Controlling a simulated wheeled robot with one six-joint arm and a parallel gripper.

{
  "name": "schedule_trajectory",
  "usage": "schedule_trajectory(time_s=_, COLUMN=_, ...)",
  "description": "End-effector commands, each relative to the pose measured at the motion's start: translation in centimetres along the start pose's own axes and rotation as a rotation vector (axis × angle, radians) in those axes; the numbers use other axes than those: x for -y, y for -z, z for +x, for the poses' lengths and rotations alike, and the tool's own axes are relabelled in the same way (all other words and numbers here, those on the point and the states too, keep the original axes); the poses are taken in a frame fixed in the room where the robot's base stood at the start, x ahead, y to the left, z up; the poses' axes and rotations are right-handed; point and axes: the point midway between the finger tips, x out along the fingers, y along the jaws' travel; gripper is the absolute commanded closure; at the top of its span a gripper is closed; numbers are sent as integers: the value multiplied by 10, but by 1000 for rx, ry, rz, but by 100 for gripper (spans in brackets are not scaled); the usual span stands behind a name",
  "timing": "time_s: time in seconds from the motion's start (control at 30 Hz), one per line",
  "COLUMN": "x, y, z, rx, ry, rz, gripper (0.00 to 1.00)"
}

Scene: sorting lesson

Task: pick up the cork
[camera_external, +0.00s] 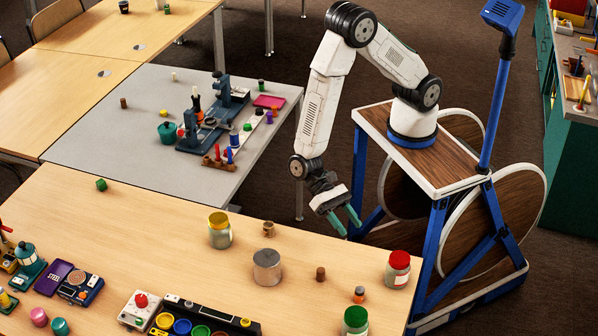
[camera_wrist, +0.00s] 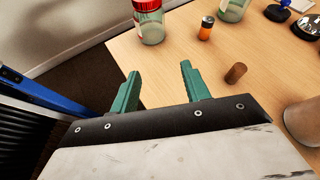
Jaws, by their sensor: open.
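A small brown cylinder that looks like the cork (camera_external: 320,273) stands upright on the near wooden table, between the grey metal cylinder and the orange-and-dark battery-like piece. In the wrist view the cork (camera_wrist: 236,73) is right of my right finger, apart from it. My gripper (camera_external: 346,222) hangs beyond the table's far edge, above and behind the cork. Its two green fingers (camera_wrist: 160,70) are spread with nothing between them.
A red-lidded jar (camera_external: 398,269) and the small orange piece (camera_external: 359,294) stand right of the cork. A grey metal cylinder (camera_external: 267,267), a yellow-lidded jar (camera_external: 219,230) and a short brown ring-like piece (camera_external: 268,229) stand to its left. A green-lidded jar (camera_external: 355,321) is nearer.

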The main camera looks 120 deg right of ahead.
Motion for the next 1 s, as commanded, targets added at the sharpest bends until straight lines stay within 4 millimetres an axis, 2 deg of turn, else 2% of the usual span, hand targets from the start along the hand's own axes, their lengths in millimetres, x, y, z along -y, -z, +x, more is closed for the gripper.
schedule_trajectory(time_s=0.03, x=12, y=21, z=13, rx=5, ry=63, rz=82, gripper=53)
schedule_trajectory(time_s=0.13, x=44, y=51, z=24, rx=10, ry=217, rz=221, gripper=53)
schedule_trajectory(time_s=0.2, x=67, y=60, z=21, rx=14, ry=311, rz=278, gripper=53)
schedule_trajectory(time_s=0.3, x=91, y=60, z=13, rx=21, ry=404, rz=321, gripper=53)
schedule_trajectory(time_s=0.43, x=101, y=63, z=14, rx=23, ry=444, rz=355, gripper=53)
schedule_trajectory(time_s=0.77, x=112, y=63, z=44, rx=24, ry=439, rz=357, gripper=53)
schedule_trajectory(time_s=1.0, x=126, y=62, z=76, rx=24, ry=438, rz=357, gripper=53)
